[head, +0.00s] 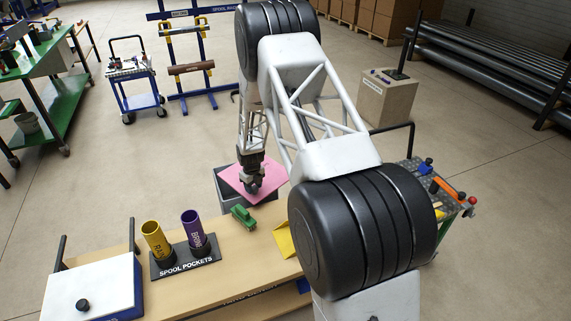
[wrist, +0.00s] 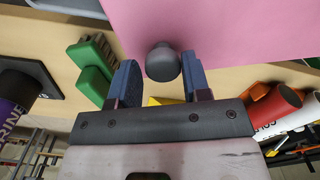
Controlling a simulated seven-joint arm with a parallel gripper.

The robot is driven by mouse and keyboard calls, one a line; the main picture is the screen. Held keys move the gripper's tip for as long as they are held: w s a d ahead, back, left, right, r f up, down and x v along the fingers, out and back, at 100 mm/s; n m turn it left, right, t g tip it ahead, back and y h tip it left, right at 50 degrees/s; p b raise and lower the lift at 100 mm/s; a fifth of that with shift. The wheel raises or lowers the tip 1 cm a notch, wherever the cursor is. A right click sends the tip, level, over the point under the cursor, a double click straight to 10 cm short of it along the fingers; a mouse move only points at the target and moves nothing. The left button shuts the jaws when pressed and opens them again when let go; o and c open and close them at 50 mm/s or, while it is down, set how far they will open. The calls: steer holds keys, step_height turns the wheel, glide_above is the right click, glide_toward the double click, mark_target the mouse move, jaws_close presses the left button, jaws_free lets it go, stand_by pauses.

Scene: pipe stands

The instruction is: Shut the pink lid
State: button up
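The pink lid (head: 271,189) lies at the far end of the bench, over a dark grey box (head: 228,204). It looks turned askew to the box, whose left and front parts show; I cannot tell whether it is hinged. My gripper (head: 252,189) is right at the lid. In the wrist view the lid (wrist: 235,28) fills the top, with a dark round knob (wrist: 163,62) near its lower edge. The gripper fingers (wrist: 162,75) stand apart on either side of the knob, close to it, with a thin gap showing at left.
A green block-like object (head: 242,215) lies beside the box. The spool pockets stand (head: 185,262) holds a yellow tube (head: 156,241) and a purple tube (head: 195,232). A yellow piece (head: 285,240) lies to the right. A white-lidded box (head: 92,288) stands at the near left.

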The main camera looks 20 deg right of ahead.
steer(key=w+a, duration=0.1)
steer(key=a, duration=0.1)
steer(key=w+a, duration=0.1)
steer(key=a, duration=0.2)
steer(key=w+a, duration=0.2)
steer(key=a, duration=0.1)
stand_by(1.1)
steer(key=shift+w+a, duration=0.1)
steer(key=shift+w, duration=0.05)
stand_by(0.4)
steer(key=shift+w+a, duration=0.65)
steer(key=shift+a, duration=0.1)
steer(key=o, duration=0.4)
steer(key=shift+r, duration=0.1)
step_height(320, 180, up, 7)
steer(key=shift+f, duration=0.1)
stand_by(0.6)
